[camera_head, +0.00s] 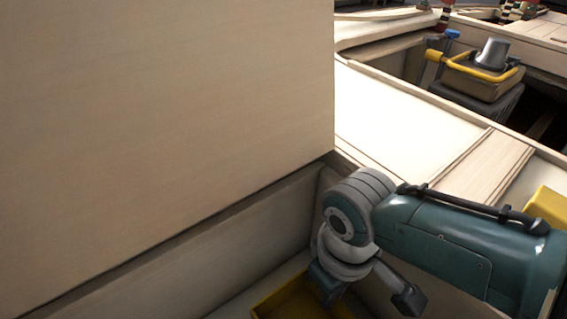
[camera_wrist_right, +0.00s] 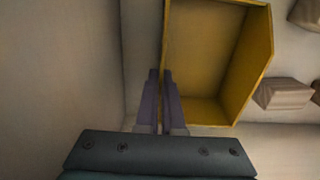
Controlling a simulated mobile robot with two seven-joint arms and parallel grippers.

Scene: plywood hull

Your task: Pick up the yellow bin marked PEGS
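A yellow bin (camera_head: 285,298) shows at the bottom of the head view, low inside a pale plywood compartment and partly hidden by my right arm. In the right wrist view the open-topped bin (camera_wrist_right: 262,62) fills the upper middle. No PEGS marking shows. My right gripper (camera_head: 326,287) is at the bin in the head view. In the wrist view its two fingers (camera_wrist_right: 160,75) are close together at the bin's left wall, which appears to run between them. Whether they press on it cannot be seen. My left gripper is not in view.
A large plywood panel (camera_head: 165,120) fills the left of the head view. A pale plywood top (camera_head: 390,120) lies beyond my right arm. Another yellow thing (camera_head: 546,206) is at the right edge. A pale block (camera_wrist_right: 282,94) lies right of the bin.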

